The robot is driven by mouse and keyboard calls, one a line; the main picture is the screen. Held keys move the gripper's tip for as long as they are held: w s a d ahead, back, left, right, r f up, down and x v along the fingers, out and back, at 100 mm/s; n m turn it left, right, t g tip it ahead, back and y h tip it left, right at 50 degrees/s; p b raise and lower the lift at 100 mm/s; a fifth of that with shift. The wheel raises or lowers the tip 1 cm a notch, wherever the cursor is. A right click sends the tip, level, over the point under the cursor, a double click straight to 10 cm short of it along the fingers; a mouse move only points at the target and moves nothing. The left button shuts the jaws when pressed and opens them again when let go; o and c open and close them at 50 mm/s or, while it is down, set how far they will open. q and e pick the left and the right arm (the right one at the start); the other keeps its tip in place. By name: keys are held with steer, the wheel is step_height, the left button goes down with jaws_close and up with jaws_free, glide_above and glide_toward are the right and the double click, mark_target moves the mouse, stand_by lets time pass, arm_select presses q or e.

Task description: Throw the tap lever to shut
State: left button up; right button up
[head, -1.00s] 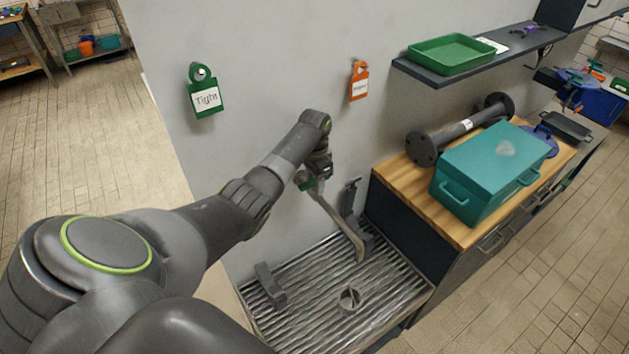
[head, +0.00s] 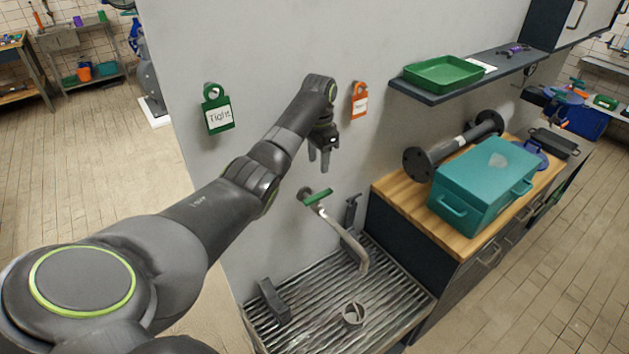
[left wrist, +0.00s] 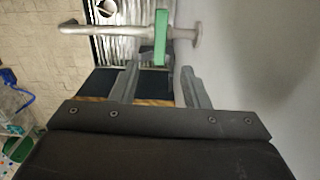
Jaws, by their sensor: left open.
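A wall tap with a curved grey spout (head: 345,243) comes out over a ribbed metal drain tray (head: 405,297). Its green lever (head: 317,197) lies roughly across the top of the tap body near the wall. In the left wrist view the green lever (left wrist: 161,38) and the spout (left wrist: 100,30) show beyond the fingers. My left gripper (head: 319,167) is open and empty, pointing down, above the tap and apart from the lever. Its two fingers also show in the left wrist view (left wrist: 157,85). My right gripper is not in view.
A green tag reading "Tight" (head: 218,113) and an orange tag (head: 360,103) hang on the wall. A wooden-topped cabinet (head: 413,207) at right bears a teal box (head: 487,183) and a dark flanged pipe (head: 455,147). A shelf above holds a green tray (head: 443,73).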

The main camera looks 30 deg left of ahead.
arm_select(q)
steer(key=shift+w+r, duration=0.15)
steer(key=shift+r, duration=1.55)
